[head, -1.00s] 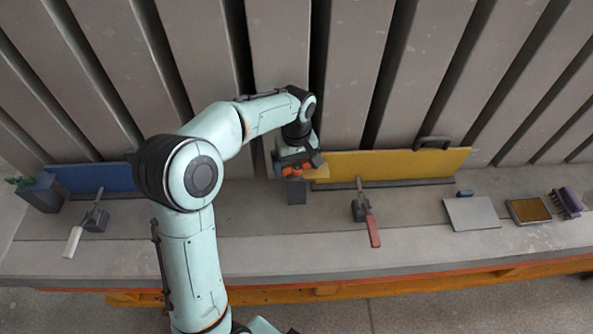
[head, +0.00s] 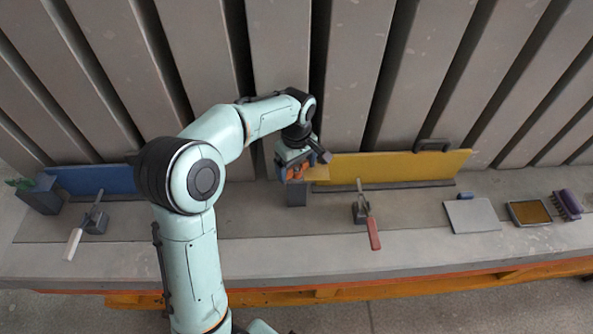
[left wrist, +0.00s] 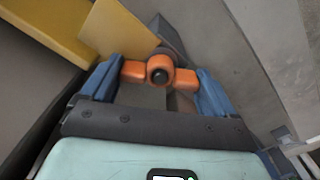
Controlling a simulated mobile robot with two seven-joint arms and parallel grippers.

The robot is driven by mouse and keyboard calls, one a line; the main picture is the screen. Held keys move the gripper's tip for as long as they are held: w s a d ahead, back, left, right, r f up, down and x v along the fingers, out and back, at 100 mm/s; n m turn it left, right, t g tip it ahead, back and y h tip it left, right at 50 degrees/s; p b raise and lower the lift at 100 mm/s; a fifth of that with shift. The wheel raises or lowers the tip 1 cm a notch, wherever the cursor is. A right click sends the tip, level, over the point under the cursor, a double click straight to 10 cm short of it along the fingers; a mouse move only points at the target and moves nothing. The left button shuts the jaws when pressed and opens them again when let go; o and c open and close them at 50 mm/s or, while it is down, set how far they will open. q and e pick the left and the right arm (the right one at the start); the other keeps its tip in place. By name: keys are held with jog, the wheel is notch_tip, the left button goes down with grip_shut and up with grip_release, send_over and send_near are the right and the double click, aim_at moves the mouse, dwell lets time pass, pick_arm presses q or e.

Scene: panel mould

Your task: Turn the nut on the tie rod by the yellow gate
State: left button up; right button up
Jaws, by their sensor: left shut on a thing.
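The yellow gate (head: 395,166) stands upright along the back of the bench, with a black handle on its top edge; part of it shows in the left wrist view (left wrist: 45,22). An orange wing nut (left wrist: 159,71) sits on the dark end of the tie rod (left wrist: 160,76) at the gate's left end. My left gripper (left wrist: 158,76) is shut on the nut, its blue fingers against the two wings. In the head view the left gripper (head: 297,172) hides most of the nut, above a dark grey block (head: 297,193). My right gripper is not in view.
A clamp with a red handle (head: 373,233) stands in front of the gate. A blue gate (head: 95,179), a white-handled clamp (head: 74,243) and a dark box (head: 40,195) are at left. A grey plate (head: 472,214), a tray (head: 529,212) and a purple brush (head: 567,204) lie at right.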

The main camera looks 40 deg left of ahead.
pick_arm(q)
jog(key=shift+n, duration=1.7)
jog(key=shift+n, duration=1.7)
jog(key=shift+n, duration=1.7)
